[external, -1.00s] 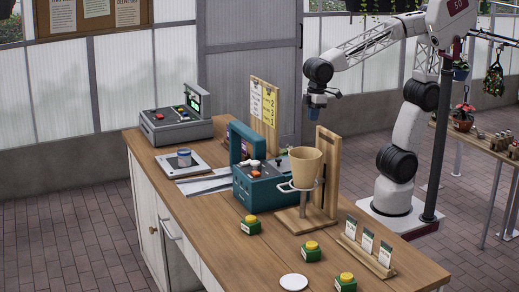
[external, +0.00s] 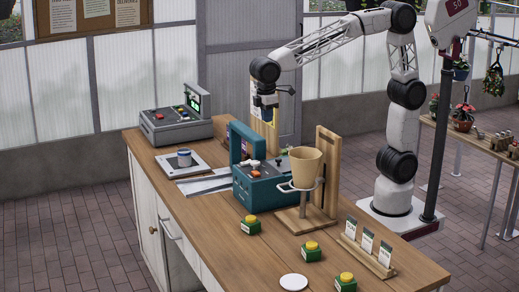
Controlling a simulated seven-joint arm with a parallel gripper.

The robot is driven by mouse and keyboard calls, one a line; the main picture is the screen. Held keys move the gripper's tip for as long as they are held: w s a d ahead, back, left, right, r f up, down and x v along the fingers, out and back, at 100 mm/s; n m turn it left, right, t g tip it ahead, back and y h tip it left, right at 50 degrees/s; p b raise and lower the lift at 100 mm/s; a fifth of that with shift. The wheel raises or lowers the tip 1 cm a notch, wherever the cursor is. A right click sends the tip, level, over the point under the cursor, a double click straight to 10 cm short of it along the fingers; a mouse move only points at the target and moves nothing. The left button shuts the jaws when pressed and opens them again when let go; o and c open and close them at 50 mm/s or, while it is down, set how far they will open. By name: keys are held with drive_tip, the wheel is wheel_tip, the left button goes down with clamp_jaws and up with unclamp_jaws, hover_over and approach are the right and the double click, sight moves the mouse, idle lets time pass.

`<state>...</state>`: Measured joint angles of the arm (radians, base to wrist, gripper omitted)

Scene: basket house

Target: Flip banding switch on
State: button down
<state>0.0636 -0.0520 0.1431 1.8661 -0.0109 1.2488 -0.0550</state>
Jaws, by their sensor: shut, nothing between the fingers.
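A teal machine (external: 262,192) with an upright back panel (external: 237,143) stands mid-bench. Small controls sit on its top, including a white-and-orange part (external: 254,164) and a red knob (external: 256,173). I cannot read any label or tell which control is the banding switch, or its position. A grey machine (external: 178,128) with a lit green screen and several coloured buttons stands at the far left of the bench. My gripper (external: 267,119) is shut and empty, pointing down. In the picture it is above the teal machine's rear, apart from the controls.
A tan pot (external: 306,165) sits in a ring on a wooden stand (external: 327,172) right of the teal machine. Several green yellow-topped jars (external: 251,225) and a seed-packet rack (external: 368,250) are in front.

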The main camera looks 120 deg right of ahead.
hover_over(250, 161)
drive_tip(key=w, duration=0.3)
drive_tip(key=shift+s+f+g, duration=0.25)
drive_tip(key=shift+f+g, duration=0.15)
drive_tip(key=shift+f, duration=0.4)
drive_tip(key=f, duration=0.4)
drive_tip(key=s+f, duration=0.1)
drive_tip(key=f, duration=0.4)
drive_tip(key=s+f, duration=0.1)
drive_tip(key=f, duration=0.4)
